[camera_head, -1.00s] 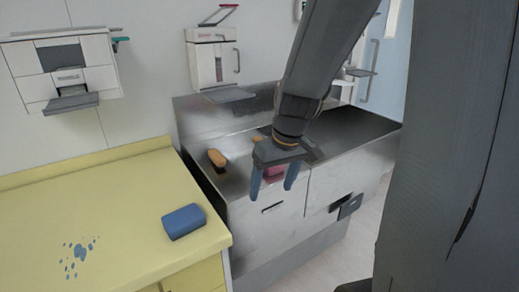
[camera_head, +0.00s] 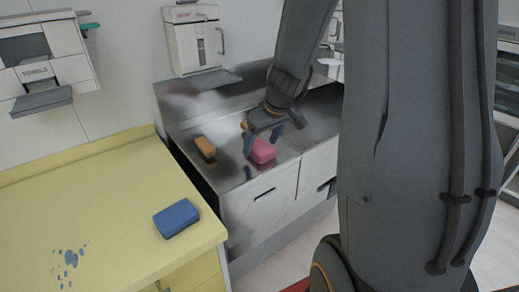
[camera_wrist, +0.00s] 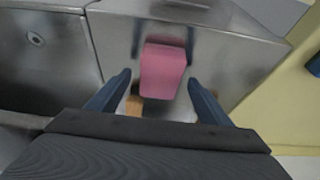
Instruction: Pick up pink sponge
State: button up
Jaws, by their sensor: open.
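The pink sponge (camera_head: 262,151) lies on the metal counter near its front edge. In the wrist view the pink sponge (camera_wrist: 163,70) is ahead of the fingertips, roughly centred between them. My gripper (camera_head: 263,146) is open and empty, with its blue fingers close to the sponge in the head view. In the wrist view my gripper (camera_wrist: 160,82) has its fingers apart, one on each side of the sponge's near end. I cannot tell whether a finger touches it.
An orange-brown sponge (camera_head: 205,147) lies left of the pink one on the metal counter (camera_head: 232,170). Another orange object (camera_wrist: 134,105) shows below the pink sponge in the wrist view. A blue sponge (camera_head: 176,218) sits on the yellow counter (camera_head: 110,200) beside a blue stain.

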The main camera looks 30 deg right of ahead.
aim_at(261, 147)
jog(key=shift+w+f, duration=0.2)
jog(key=shift+f, duration=0.35)
jog(key=shift+f+b, duration=0.25)
jog(key=shift+b, duration=0.25)
dwell(0.5)
jog(key=c, duration=1.2)
jog(key=shift+r, duration=0.1)
jog(key=shift+r+p, duration=0.45)
jog(key=shift+p, duration=0.25)
notch_tip(261, 147, up, 10)
jog(key=shift+f, duration=0.25)
